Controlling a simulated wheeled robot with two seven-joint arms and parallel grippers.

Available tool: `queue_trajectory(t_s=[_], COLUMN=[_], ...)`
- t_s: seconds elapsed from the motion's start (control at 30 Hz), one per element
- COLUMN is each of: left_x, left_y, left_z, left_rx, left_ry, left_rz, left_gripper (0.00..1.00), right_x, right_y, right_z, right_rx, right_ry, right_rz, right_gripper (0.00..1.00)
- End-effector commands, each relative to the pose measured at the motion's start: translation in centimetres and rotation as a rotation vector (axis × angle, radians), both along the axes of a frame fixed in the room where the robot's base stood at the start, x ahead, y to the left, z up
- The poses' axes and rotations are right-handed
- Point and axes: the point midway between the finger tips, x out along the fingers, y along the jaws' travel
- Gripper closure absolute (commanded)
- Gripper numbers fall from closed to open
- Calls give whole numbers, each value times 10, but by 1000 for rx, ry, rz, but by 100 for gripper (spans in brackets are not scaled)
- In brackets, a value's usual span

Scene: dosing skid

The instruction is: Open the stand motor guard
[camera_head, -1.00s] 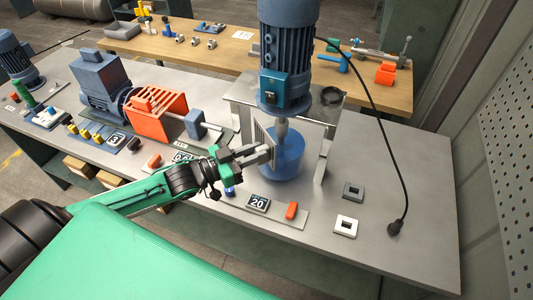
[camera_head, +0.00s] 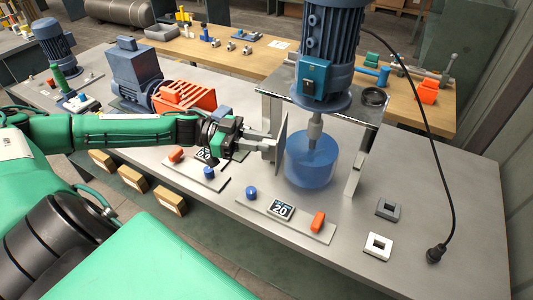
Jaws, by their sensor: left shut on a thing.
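The stand motor (camera_head: 335,45) is a blue upright motor on a metal stand (camera_head: 357,165), with a grey shaft coupling (camera_head: 315,130) running down into a blue round vessel (camera_head: 312,165). The stand motor guard (camera_head: 281,155) is a thin grey panel at the stand's left side, seen nearly edge-on. It stands out from the stand, and the coupling shows uncovered to its right. My left gripper (camera_head: 270,147) comes in from the left and is shut on the guard at its left face. The exact grip is partly hidden. My right gripper is not in view.
A control strip with a "20" display (camera_head: 281,210) and an orange switch (camera_head: 318,222) lies in front of the stand. An orange guard (camera_head: 185,97) covers another machine behind my left arm. A black cable (camera_head: 440,170) hangs at right, near two square frames (camera_head: 379,246).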

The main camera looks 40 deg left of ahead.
Motion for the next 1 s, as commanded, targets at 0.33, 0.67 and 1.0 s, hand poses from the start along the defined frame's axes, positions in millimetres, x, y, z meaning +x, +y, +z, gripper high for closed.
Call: queue_trajectory(t_s=[0.33, 0.67, 1.0], left_x=[9, 15, 15], left_y=[26, 39, 41], left_z=[0, 1, 2], left_rx=[-2, -3, -5], left_ry=[-7, -4, -2], left_rz=[-255, -411, -435], left_gripper=[100, 100, 67], right_x=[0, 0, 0], right_y=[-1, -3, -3], right_z=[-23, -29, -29], right_rx=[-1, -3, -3], right_ry=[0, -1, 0], right_rz=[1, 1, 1], right_gripper=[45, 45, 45])
